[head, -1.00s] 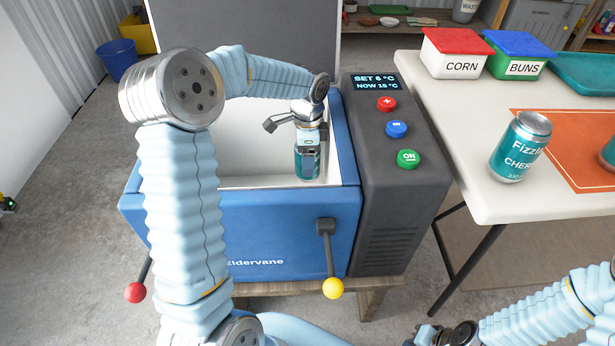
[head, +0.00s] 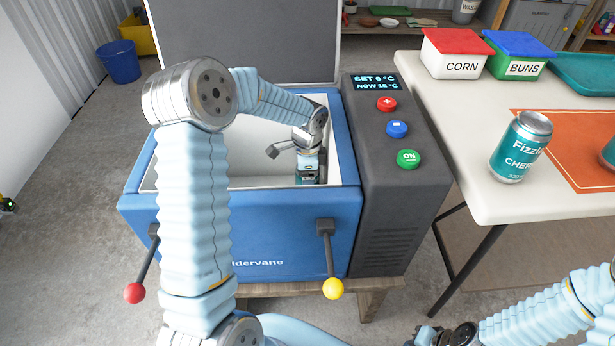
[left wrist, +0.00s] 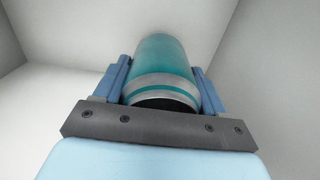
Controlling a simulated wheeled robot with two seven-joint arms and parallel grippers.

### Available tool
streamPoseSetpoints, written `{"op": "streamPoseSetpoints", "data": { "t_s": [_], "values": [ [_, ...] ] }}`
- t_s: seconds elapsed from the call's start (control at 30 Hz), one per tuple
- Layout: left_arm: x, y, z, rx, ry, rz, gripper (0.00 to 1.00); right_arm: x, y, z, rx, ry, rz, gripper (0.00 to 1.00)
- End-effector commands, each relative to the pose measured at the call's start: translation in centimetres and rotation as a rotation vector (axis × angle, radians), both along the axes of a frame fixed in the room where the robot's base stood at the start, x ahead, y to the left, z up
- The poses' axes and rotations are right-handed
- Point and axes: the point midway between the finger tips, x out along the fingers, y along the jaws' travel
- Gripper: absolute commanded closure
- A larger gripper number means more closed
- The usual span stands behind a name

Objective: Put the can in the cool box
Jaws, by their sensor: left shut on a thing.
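The blue cool box (head: 240,212) stands with its grey lid (head: 245,40) raised and its white inside showing. My left gripper (head: 308,170) reaches down into the box near its right inner wall. In the left wrist view my left gripper (left wrist: 163,90) is shut on a teal can (left wrist: 160,58), with a finger on each side of it. White walls surround the can there; I cannot tell whether it touches the floor of the box. In the head view the can (head: 307,181) is mostly hidden. My right gripper (head: 430,336) is at the bottom edge, empty as far as it shows.
A grey panel (head: 380,85) with red, blue and green buttons flanks the box. To the right, a white table (head: 455,185) holds a teal Fizz can (head: 520,148), an orange mat (head: 565,130), and CORN (head: 458,55) and BUNS (head: 520,55) tubs. Two levers hang at the box front.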

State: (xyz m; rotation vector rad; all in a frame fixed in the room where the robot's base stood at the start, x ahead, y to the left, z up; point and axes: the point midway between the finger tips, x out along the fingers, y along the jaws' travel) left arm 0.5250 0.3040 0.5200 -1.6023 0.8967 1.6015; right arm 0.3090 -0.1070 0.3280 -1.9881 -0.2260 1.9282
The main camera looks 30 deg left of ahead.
Motion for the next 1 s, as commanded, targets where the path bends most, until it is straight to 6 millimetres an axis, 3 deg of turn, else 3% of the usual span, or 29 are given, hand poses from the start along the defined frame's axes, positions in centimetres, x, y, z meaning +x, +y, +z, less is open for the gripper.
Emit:
{"op": "streamPoseSetpoints", "data": {
  "t_s": [0.07, 0.1, 0.23, 0.47, 0.63, 1.0],
  "values": [
    [0.0, 0.0, -0.4, 0.000, 0.000, 0.000, 0.79, 0.0, 0.0, -0.3, 0.000, 0.000, 0.000, 1.00],
    [0.0, 0.0, -0.2, 0.000, 0.000, 0.000, 0.24, 0.0, 0.0, -0.2, 0.000, 0.000, 0.000, 1.00],
    [0.0, 0.0, -0.2, 0.000, 0.000, 0.000, 0.05, 0.0, 0.0, -0.2, 0.000, 0.000, 0.000, 1.00],
    [0.0, 0.0, -0.2, 0.000, 0.000, 0.000, 0.05, 0.0, 0.0, -0.2, 0.000, 0.000, 0.000, 1.00],
    [0.1, 0.0, 0.9, 0.000, -0.002, 0.000, 0.05, 0.0, 0.0, 0.1, 0.000, 0.000, 0.000, 1.00],
    [0.1, 0.0, 9.1, 0.000, -0.004, 0.001, 0.05, 0.0, 0.0, 0.4, 0.000, 0.000, 0.000, 1.00]
  ]
}}
